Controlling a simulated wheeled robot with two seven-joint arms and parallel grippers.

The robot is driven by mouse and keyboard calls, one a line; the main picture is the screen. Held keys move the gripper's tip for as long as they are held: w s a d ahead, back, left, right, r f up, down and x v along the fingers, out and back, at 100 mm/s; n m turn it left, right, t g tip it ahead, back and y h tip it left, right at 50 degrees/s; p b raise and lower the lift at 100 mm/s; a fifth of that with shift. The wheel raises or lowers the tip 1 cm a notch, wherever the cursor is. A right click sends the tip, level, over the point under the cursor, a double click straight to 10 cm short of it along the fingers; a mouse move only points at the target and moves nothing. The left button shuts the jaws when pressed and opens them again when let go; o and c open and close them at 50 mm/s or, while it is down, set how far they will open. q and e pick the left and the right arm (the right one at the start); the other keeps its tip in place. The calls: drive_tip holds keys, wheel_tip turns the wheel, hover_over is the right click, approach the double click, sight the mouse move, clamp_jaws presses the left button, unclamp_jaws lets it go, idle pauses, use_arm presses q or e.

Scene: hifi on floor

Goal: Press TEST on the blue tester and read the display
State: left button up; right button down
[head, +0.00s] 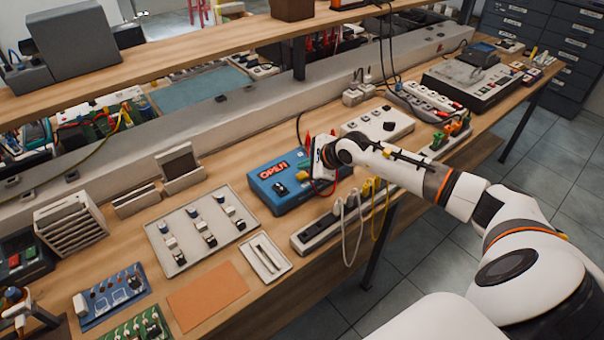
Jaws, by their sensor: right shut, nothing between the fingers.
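The blue tester (285,190) sits on the wooden bench near the middle of the head view. Its display (273,170) reads OPEN in red letters. My right gripper (322,178) is over the right part of the tester, shut and empty. The gripper and wrist hide that part of the top, so I cannot see the TEST button clearly or tell whether the fingertips touch it.
A power strip (318,232) with white and yellow cables lies in front of the tester. A white box (378,127) stands behind my right wrist. A grey switch panel (180,255), small tray (266,258) and orange mat (207,297) lie to the left. A shelf (190,52) overhangs the back.

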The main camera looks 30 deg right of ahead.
sight(306, 181)
wheel_tip(306, 181, up, 4)
drive_tip(key=shift+r+p, duration=0.25)
drive_tip(key=shift+p, duration=0.75)
